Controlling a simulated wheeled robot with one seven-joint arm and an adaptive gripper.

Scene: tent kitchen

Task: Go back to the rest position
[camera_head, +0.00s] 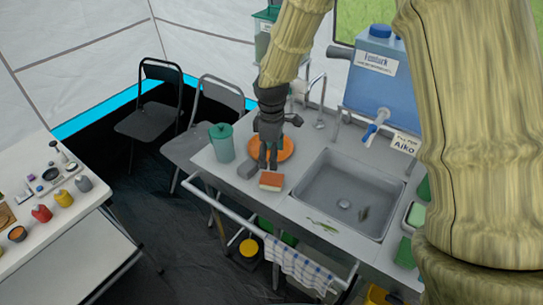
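My gripper (268,166) points down over the counter at the left of the sink. Its dark fingers sit close side by side, and whether there is a gap between them is unclear at this size. I see nothing held in it. An orange plate (286,148) lies behind the fingers and is partly hidden by them. A sponge with a brown-orange top (271,180) lies on the counter just in front of the fingertips. My arm comes down from the top of the view.
A green lidded cup (222,143) stands left of the gripper. The sink (349,194) and a blue water container (379,75) are to the right. Folding chairs (151,106) stand behind. A white table (92,195) with small items is at the left. A checked towel (297,266) hangs from the front rail.

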